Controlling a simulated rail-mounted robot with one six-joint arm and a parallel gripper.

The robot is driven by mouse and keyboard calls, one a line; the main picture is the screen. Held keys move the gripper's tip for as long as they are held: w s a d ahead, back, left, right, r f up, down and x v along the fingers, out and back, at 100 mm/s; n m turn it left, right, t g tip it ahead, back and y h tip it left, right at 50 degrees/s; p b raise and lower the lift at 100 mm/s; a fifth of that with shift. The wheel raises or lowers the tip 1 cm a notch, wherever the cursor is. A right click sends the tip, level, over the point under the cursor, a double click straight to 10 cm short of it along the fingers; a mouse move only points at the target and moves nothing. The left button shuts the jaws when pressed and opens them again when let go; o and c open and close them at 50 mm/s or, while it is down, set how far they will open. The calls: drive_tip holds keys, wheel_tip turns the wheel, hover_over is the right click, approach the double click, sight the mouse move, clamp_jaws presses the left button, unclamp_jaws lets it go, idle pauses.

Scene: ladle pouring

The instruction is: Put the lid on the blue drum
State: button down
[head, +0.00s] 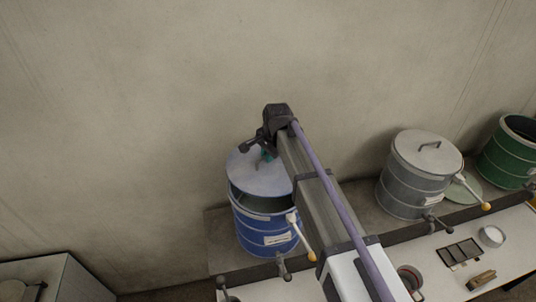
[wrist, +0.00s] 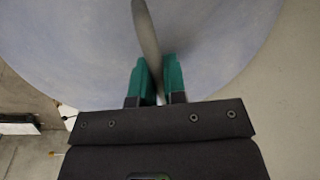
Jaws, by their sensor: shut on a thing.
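The blue drum (head: 262,228) stands left of centre in the head view, with a white label on its side. A round grey-blue lid (head: 252,180) is above its mouth; part of the drum's dark inside shows below the lid's near edge, so the lid is not flush there. My gripper (head: 265,155) is shut on the lid's handle, partly hidden by my arm. In the wrist view, the green fingers (wrist: 158,78) close around the handle (wrist: 146,30), with the lid (wrist: 80,45) spread behind them.
To the right stand a grey drum (head: 408,190) with its lid on and an open green drum (head: 503,160). A pale green lid (head: 466,187) lies between them. The front counter holds a dark tray (head: 458,252) and a white dish (head: 491,236). The wall is close behind.

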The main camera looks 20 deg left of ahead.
drive_tip(key=shift+f+b, duration=3.9)
drive_tip(key=shift+f+b, duration=0.5)
drive_tip(key=c, duration=1.1)
unclamp_jaws()
drive_tip(key=shift+d, duration=0.1)
drive_tip(key=shift+r, duration=0.1)
drive_tip(key=r+p, duration=0.2)
drive_tip(key=d+r+p, duration=0.1)
drive_tip(key=r+p, duration=0.4)
drive_tip(key=shift+s+d+r+p, duration=0.15)
drive_tip(key=shift+s+r+p, duration=0.2)
drive_tip(key=shift+p, duration=0.05)
drive_tip(key=shift+f, duration=0.2)
